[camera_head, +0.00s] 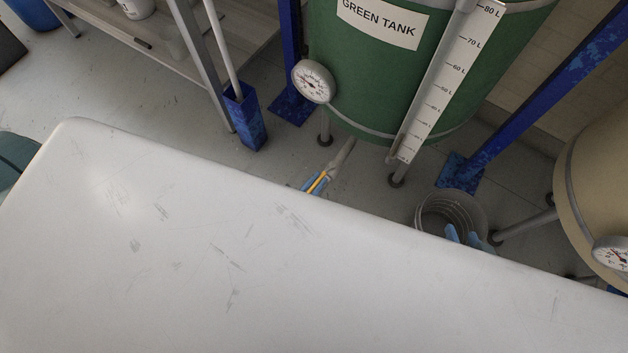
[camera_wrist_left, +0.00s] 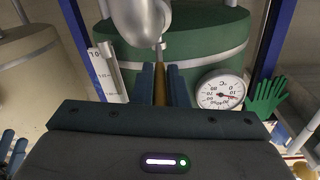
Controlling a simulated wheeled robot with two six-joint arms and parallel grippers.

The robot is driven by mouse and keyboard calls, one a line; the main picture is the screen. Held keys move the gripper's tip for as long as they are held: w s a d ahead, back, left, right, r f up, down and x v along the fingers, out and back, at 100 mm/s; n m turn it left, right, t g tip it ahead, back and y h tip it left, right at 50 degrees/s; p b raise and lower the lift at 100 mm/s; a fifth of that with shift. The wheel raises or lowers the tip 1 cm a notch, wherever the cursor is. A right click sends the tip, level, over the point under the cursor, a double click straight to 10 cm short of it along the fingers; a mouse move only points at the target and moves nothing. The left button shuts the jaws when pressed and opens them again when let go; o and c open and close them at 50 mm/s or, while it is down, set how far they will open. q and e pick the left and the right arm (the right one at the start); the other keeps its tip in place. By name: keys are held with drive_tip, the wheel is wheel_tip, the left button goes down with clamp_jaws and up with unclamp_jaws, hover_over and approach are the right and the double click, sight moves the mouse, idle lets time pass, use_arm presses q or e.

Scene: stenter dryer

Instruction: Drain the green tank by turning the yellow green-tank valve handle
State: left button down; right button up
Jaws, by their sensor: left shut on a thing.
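The green tank (camera_head: 375,65), labelled GREEN TANK, stands beyond the white surface; it also fills the back of the left wrist view (camera_wrist_left: 190,50). A grey outlet pipe (camera_head: 342,157) shows below it. The yellow valve handle (camera_head: 319,183) lies near the pipe's end. My left gripper (camera_head: 315,185) is shut on this handle, which shows between the two blue fingers in the left wrist view (camera_wrist_left: 160,85). The white surface's edge hides the rest of this gripper. My right gripper (camera_head: 463,235) has its blue fingers apart, at the grey bucket; nothing is seen between them.
The white surface (camera_head: 150,240) fills the foreground. The grey bucket (camera_head: 430,212) stands on the floor to the right. A dial gauge (camera_head: 313,81) and a level scale (camera_head: 440,85) are on the green tank. Blue posts (camera_head: 290,60) and a beige tank (camera_head: 595,180) stand nearby.

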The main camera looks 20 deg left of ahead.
use_arm(q)
drive_tip(key=c, duration=1.4)
unclamp_jaws()
drive_tip(key=shift+c, duration=0.2)
drive_tip(key=v, duration=1)
drive_tip(key=shift+s, duration=0.4)
drive_tip(key=shift+a, duration=0.1)
